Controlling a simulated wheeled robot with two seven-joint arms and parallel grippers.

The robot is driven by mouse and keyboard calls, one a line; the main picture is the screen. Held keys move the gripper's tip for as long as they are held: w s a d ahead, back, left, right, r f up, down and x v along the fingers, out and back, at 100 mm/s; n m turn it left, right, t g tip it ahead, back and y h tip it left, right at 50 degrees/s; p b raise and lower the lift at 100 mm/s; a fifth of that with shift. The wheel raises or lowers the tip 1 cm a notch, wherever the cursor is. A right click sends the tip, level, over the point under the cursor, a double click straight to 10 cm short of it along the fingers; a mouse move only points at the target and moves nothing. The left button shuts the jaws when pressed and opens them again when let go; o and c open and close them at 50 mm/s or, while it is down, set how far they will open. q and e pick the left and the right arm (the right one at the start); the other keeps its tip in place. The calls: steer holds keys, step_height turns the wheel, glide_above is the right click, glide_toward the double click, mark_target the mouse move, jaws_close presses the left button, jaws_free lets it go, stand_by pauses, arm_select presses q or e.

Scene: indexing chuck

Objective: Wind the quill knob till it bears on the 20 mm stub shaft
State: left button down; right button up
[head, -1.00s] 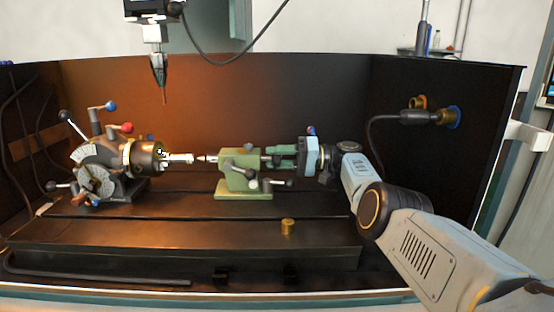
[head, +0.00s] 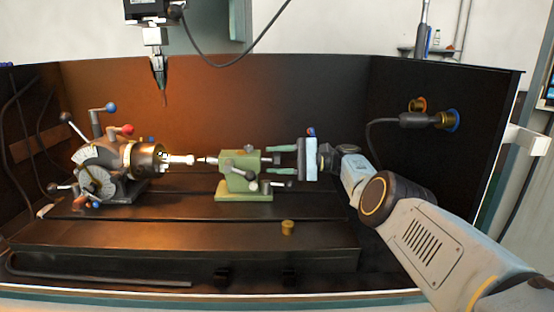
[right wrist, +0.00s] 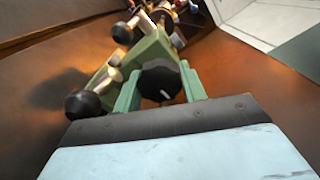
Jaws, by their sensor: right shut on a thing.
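The indexing chuck (head: 146,157) at the left holds the bright stub shaft (head: 180,160), which points right. The green tailstock (head: 240,175) stands to its right, and its pointed quill tip (head: 205,160) faces the shaft's end. The tip is very close to the shaft; I cannot tell whether they touch. In the right wrist view the black quill knob (right wrist: 160,81) with a white mark sits between the green fingers of my right gripper (right wrist: 159,88). That gripper (head: 281,160) is shut on the knob from the right in the head view. My left gripper is not in view.
A slotted dark bed (head: 180,237) carries both fixtures. A small brass piece (head: 287,227) stands on the bed at front. A tool head (head: 157,65) hangs above the chuck. Tailstock levers (head: 282,184) lie near my right fingers. A dark wall encloses the back.

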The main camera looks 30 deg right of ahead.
steer(key=m, duration=0.4)
steer(key=shift+m, duration=0.3)
steer(key=m, duration=0.3)
steer(key=shift+m+p, duration=0.3)
steer(key=m, duration=0.4)
steer(key=shift+s+m, duration=0.1)
steer(key=shift+m, duration=0.2)
steer(key=m, duration=0.4)
steer(key=shift+f+p, duration=0.1)
steer(key=shift+p, duration=0.2)
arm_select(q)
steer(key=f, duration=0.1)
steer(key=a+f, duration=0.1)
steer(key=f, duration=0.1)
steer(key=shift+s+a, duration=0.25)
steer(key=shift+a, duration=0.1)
arm_select(e)
steer(key=shift+m, duration=0.6)
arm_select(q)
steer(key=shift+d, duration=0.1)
arm_select(e)
steer(key=o, duration=1)
steer(key=shift+c, duration=0.2)
steer(key=shift+s, duration=0.1)
